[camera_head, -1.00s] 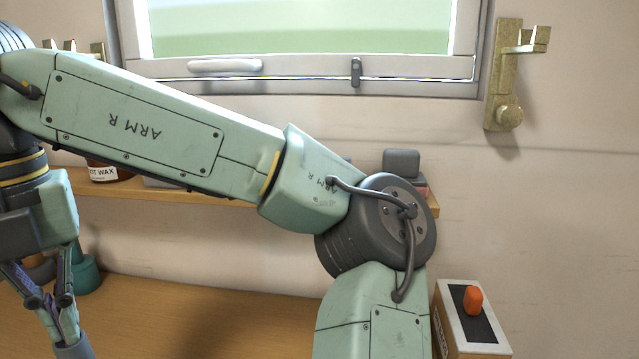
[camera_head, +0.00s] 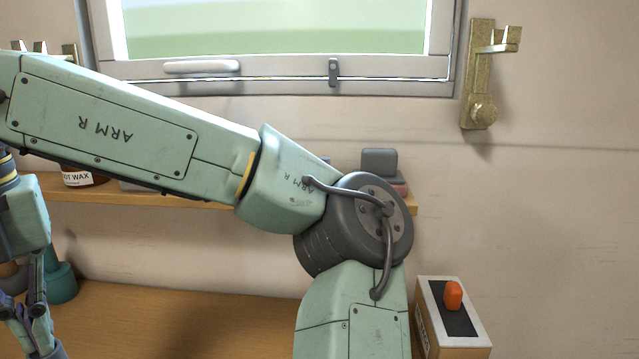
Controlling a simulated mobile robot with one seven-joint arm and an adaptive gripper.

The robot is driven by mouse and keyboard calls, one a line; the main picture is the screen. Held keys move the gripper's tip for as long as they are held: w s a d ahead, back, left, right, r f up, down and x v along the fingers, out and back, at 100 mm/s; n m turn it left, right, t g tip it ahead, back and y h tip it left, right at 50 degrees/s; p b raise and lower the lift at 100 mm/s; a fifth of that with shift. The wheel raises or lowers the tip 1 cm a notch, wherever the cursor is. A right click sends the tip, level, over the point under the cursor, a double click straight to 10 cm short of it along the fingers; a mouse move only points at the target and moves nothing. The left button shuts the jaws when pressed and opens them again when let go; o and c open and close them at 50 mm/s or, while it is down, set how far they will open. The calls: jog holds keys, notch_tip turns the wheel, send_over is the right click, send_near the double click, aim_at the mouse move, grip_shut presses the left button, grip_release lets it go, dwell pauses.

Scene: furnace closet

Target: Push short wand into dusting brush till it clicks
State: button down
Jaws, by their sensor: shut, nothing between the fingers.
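My gripper (camera_head: 42,338) is at the lower left edge of the view, pointing down in front of the wooden counter (camera_head: 160,315), and partly cut off. Its fingers come together at the bottom and are shut, with nothing held between them. A grey rounded piece (camera_head: 55,351) shows just at the fingertips; I cannot tell whether it is a fingertip or part of the short wand. A teal flared object (camera_head: 61,283) stands on the counter behind the gripper; I cannot tell what it is. I cannot make out the short wand or the dusting brush with certainty.
My arm crosses the view from the left to the bottom middle. A shelf (camera_head: 120,194) behind it bears a wax jar (camera_head: 83,177) and a grey block (camera_head: 379,163). A box with an orange switch (camera_head: 453,296) is at lower right. The counter's visible middle is bare.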

jog(key=shift+f, duration=0.2)
jog(key=shift+f+b, duration=0.25)
jog(key=shift+b, duration=0.05)
jog(key=shift+r+p, duration=2.15)
jog(key=shift+r, duration=0.45)
jog(key=shift+s+f, duration=0.1)
